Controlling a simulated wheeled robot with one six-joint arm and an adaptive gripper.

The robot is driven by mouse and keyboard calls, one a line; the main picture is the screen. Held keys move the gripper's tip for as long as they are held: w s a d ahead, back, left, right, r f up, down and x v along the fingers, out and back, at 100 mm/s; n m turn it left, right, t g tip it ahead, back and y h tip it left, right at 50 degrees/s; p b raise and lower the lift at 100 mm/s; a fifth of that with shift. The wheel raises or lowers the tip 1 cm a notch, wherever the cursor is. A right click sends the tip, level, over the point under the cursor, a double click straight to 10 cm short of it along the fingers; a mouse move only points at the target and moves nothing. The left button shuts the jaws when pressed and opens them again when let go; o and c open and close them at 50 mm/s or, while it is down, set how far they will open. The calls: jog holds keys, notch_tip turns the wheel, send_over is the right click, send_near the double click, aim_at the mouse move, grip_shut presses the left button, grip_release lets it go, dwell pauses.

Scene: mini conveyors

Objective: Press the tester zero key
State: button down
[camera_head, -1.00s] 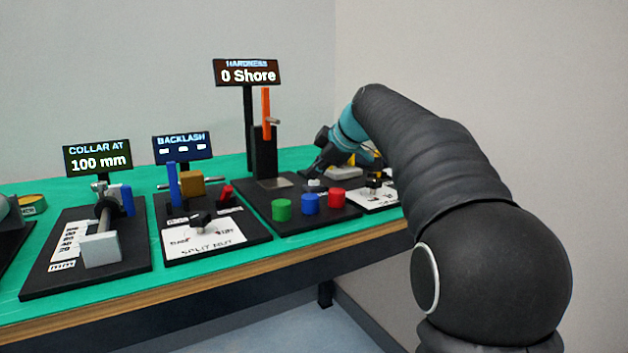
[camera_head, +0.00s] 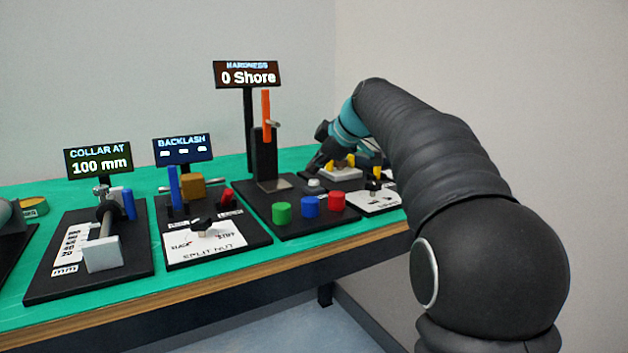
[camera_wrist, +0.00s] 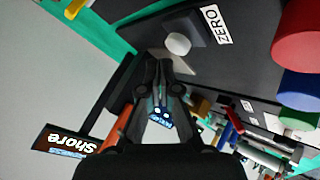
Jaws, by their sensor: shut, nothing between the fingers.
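The zero key is a pale round button (camera_wrist: 178,43) beside a white ZERO label (camera_wrist: 216,25) on the tester's black base (camera_head: 262,205). In the head view the key (camera_head: 314,183) sits behind the blue and red cylinders. The tester's display (camera_head: 247,74) reads 0 Shore. My gripper (camera_wrist: 158,62) is shut and empty, its fingertips appearing just short of the key in the wrist view. In the head view my gripper (camera_head: 312,170) is beside and slightly above the key. I cannot tell the exact gap.
Green (camera_head: 282,213), blue (camera_head: 310,206) and red (camera_head: 336,201) cylinders stand at the front of the tester base. The tester's upright column (camera_head: 264,150) with an orange lever (camera_head: 266,115) is to the left. A split-nut station (camera_head: 205,240) and a collar station (camera_head: 75,285) lie further left.

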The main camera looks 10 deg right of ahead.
aim_at(316, 181)
jog(key=shift+r+p, duration=2.05)
jog(key=shift+r, duration=0.5)
jog(key=shift+s, duration=0.1)
